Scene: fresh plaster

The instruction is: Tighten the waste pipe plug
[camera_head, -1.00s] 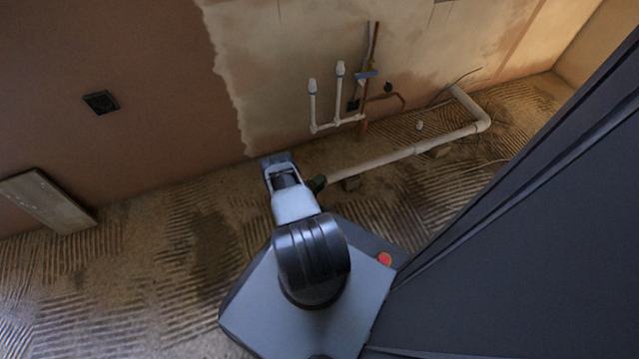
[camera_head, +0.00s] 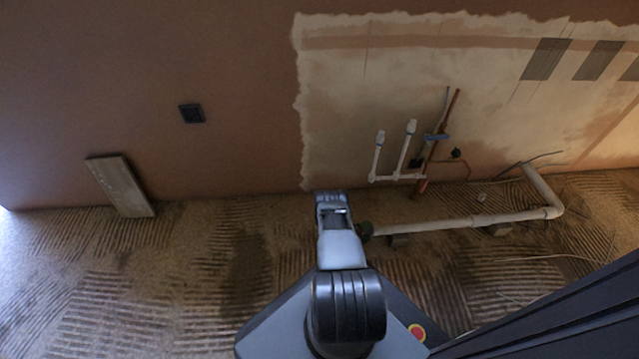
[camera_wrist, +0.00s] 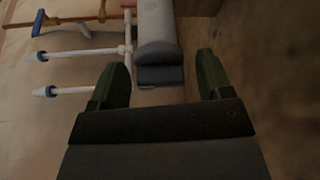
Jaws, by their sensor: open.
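In the wrist view, the grey waste pipe (camera_wrist: 156,22) comes down from the top and ends in a darker grey plug (camera_wrist: 160,72). My gripper (camera_wrist: 162,65) is open, with one green finger on each side of the plug and a visible gap to each finger. In the head view, the pale waste pipe (camera_head: 470,222) runs low along the wall to its left end by my wrist. A dark green piece at that end matches my finger colour. The plug cannot be made out there.
White supply pipes (camera_head: 376,158) and a copper pipe (camera_head: 437,140) rise against the wall right of my arm. Small blocks (camera_head: 400,240) sit under the waste pipe. A board (camera_head: 121,187) leans on the wall at left. Loose cables lie at right; ridged floor is open at left.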

